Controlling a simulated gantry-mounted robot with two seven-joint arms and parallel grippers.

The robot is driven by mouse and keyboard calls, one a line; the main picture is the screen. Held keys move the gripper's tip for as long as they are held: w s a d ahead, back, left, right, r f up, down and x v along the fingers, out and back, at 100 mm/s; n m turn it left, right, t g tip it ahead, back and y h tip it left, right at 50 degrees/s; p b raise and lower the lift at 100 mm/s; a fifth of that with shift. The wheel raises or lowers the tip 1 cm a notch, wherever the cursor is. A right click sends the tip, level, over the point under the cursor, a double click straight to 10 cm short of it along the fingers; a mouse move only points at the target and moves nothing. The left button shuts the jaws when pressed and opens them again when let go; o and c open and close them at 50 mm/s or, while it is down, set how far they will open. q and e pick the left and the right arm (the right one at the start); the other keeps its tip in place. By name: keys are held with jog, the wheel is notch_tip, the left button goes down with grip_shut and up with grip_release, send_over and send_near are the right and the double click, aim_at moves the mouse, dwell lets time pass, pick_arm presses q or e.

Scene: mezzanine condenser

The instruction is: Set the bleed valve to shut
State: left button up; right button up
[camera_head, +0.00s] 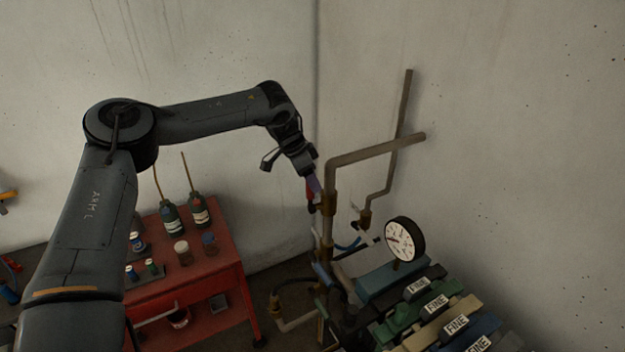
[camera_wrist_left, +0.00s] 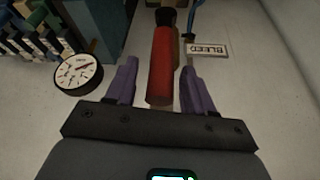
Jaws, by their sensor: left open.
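The bleed valve's red lever handle (camera_wrist_left: 161,50) lies between the two purple fingers of my left gripper (camera_wrist_left: 159,75) in the left wrist view. The fingers are open, with a gap on each side of the handle. A tag reading "BLEED" (camera_wrist_left: 207,50) is just right of it. In the head view my left gripper (camera_head: 314,186) is at the brass vertical pipe, and a bit of the red handle (camera_head: 310,197) shows below it. The valve body is mostly hidden there. My right gripper is not in view.
A round dial gauge (camera_head: 405,240) stands right of the valve. Pipes (camera_head: 375,150) run close beside the gripper. Blocks labelled "FINE" (camera_head: 437,305) fill the lower right. A red cart (camera_head: 210,275) with bottles and jars stands at left. Bare wall is behind.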

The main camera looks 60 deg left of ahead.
pick_arm(q)
jog(key=shift+w+f, duration=0.25)
jog(key=shift+f, duration=0.4)
grip_shut()
